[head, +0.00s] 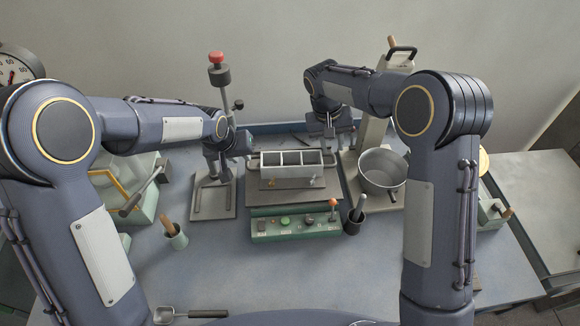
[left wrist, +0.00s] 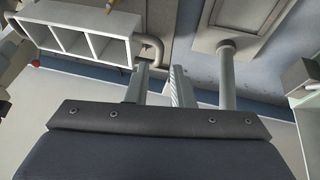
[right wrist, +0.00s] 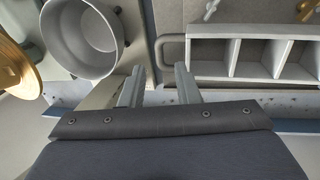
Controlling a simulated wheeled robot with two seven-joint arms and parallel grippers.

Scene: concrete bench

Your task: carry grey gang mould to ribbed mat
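The grey gang mould (head: 291,163) is an open box with three compartments and a bar handle at each end. It appears to rest level on the grey plate of a green-panelled machine, mid-bench. My left gripper (head: 243,155) is at its left end; in the left wrist view the fingers (left wrist: 157,68) are apart, close to the mould's handle (left wrist: 155,45), not closed on it. My right gripper (head: 328,148) is at its right end; in the right wrist view its open fingers (right wrist: 158,70) are near the other handle (right wrist: 163,45). I cannot make out the ribbed mat.
A metal pot (head: 382,172) stands right of the mould. A press with a red knob (head: 216,58) stands at left. The green control panel (head: 295,226), with buttons and an orange-tipped lever, is in front. A scoop (head: 190,314) lies near the front. The bench front is mostly clear.

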